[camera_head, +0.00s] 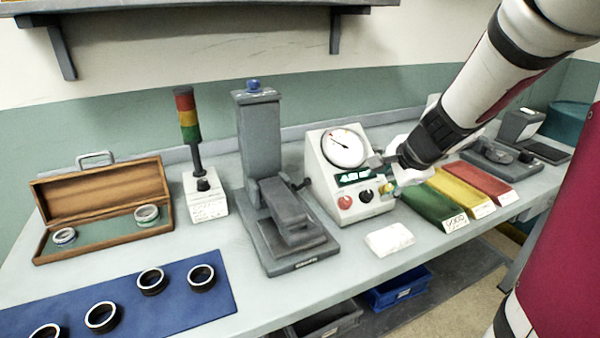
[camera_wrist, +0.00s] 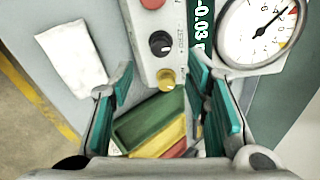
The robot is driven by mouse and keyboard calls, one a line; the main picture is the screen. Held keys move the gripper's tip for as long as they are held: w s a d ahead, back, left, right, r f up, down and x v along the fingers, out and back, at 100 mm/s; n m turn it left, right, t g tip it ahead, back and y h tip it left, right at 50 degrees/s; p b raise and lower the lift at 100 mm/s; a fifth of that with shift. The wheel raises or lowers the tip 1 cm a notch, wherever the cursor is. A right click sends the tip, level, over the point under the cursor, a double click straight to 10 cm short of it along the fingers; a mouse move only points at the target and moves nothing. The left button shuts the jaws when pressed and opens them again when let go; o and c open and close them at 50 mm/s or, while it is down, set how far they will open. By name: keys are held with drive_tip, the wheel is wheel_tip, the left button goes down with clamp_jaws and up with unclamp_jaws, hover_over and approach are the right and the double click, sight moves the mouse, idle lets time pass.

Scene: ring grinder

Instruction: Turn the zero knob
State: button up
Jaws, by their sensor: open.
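The gauge box (camera_head: 325,170) has a round dial (camera_head: 344,146), a digital display, a red button (camera_head: 345,202), a black knob (camera_head: 366,196) and a yellow knob (camera_head: 388,189). The wrist view also shows the black knob (camera_wrist: 161,43) and the yellow knob (camera_wrist: 167,79). My gripper (camera_head: 386,172) is in front of the right side of the box. In the wrist view its green-padded fingers (camera_wrist: 158,80) are open and apart, with the yellow knob appearing between the tips. Contact with the knob is not visible.
A white block (camera_head: 390,239) lies in front of the box. Green (camera_head: 432,205), yellow and red trays stand to the right. A grey stand (camera_head: 262,150) is to the left, with a signal light (camera_head: 188,118) and an open wooden case (camera_head: 105,240) beyond.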

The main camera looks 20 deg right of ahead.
sight(370, 193)
drive_tip(key=b+x, duration=0.3)
drive_tip(key=x, duration=0.5)
drive_tip(key=shift+r, duration=0.1)
clamp_jaws()
